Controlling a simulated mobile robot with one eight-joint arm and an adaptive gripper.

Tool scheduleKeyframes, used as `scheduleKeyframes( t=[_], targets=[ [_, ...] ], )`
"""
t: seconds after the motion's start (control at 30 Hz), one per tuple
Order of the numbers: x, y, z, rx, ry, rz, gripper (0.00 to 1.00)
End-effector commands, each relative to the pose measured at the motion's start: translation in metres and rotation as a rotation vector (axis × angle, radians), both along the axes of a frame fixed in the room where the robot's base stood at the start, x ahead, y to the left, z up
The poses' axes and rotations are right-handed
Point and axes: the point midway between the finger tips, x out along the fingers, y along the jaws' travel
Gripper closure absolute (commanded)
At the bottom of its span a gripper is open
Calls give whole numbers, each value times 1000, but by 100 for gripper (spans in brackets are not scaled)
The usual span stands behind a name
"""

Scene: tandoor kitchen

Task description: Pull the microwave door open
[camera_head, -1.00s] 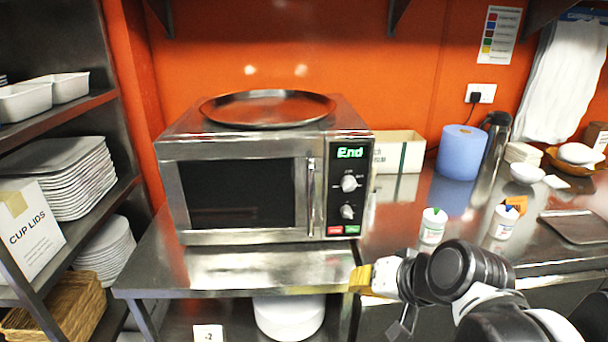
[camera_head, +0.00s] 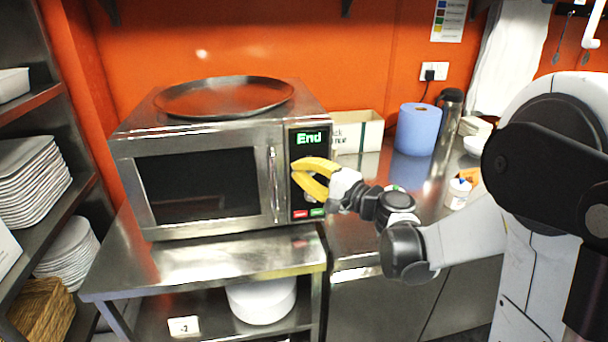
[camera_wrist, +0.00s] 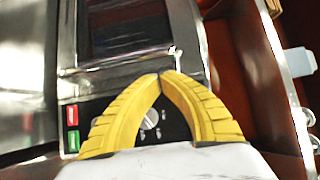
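The silver microwave (camera_head: 215,135) stands on the steel table, its door (camera_head: 205,185) closed with a dark window. The vertical bar handle (camera_head: 272,185) is at the door's right edge, beside the control panel (camera_head: 308,140) showing "End". My gripper (camera_head: 293,171) has yellow fingers and is in front of the panel, just right of the handle. In the wrist view the fingertips (camera_wrist: 160,76) meet with nothing seen between them, close to the door's edge.
A round tray (camera_head: 225,97) lies on the microwave. A carton (camera_head: 358,132), a blue roll (camera_head: 417,130) and a small white jar (camera_head: 457,194) stand on the counter to the right. A shelf of plates (camera_head: 30,180) is at left. The table front (camera_head: 200,262) below the door is clear.

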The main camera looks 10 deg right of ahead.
Motion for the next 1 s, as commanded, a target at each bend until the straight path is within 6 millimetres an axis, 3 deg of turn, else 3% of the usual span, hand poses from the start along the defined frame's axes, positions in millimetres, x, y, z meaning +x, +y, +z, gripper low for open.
scheduleKeyframes(
  t=[0.2,0.4,0.8,1.0],
  targets=[
    [30,24,-2,-1,0,2,100],
    [44,34,-1,-1,0,1,100],
    [46,35,0,-1,0,0,100],
    [32,35,1,-1,0,-21,100]
  ],
)
